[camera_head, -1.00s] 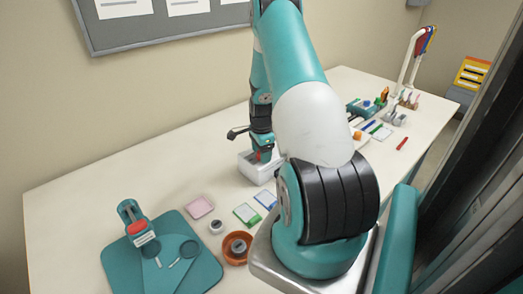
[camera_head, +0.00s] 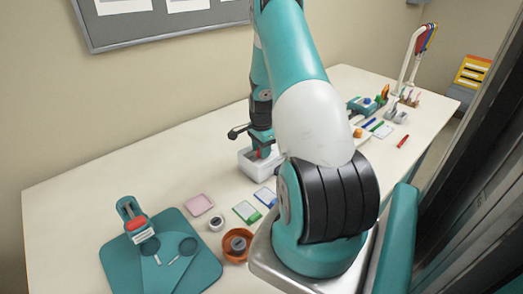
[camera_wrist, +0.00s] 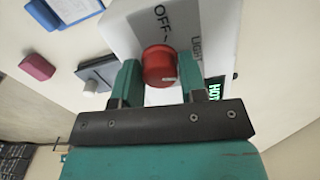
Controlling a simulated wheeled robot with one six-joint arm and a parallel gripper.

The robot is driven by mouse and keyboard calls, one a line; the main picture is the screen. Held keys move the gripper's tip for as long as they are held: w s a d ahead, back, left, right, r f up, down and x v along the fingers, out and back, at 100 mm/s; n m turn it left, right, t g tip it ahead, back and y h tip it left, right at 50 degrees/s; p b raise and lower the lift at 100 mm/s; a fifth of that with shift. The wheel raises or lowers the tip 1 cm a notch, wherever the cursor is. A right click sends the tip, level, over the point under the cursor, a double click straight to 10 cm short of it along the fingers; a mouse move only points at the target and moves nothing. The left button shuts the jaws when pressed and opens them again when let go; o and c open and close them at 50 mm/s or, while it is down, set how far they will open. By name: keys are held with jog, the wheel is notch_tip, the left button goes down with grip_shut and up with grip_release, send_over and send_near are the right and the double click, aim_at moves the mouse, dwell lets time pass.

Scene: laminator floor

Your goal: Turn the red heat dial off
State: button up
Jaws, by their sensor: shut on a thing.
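The red heat dial (camera_wrist: 159,66) sits on the face of a white laminator (camera_wrist: 200,22), with a small pale mark near its lower right edge in the wrist view. The words OFF and LIGHT are printed on the white face near the dial, and a green lit HOT display shows at the right. My gripper (camera_wrist: 158,80) has its two teal fingers on either side of the dial, shut on it. In the head view the white laminator (camera_head: 247,163) stands on the table below my gripper (camera_head: 262,152), and the dial is mostly hidden there.
A teal board (camera_head: 120,262) with a red-and-teal tool lies at the table's left. An orange bowl (camera_head: 228,255), a pink pad (camera_head: 200,204) and small cards lie near the laminator. A red stick (camera_head: 402,142) and other items lie at the far right.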

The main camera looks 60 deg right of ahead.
jog(key=n+b, duration=0.2)
jog(key=n, duration=0.5)
jog(key=n+b, duration=0.1)
jog(key=n, duration=0.3)
jog(key=shift+n+b, duration=0.6)
jog(key=shift+n, duration=1.4)
jog(key=o, duration=0.9)
notch_tip(320, 180, up, 18)
jog(key=b, duration=0.2)
jog(key=shift+f+b, duration=0.25)
jog(key=shift+b, duration=0.1)
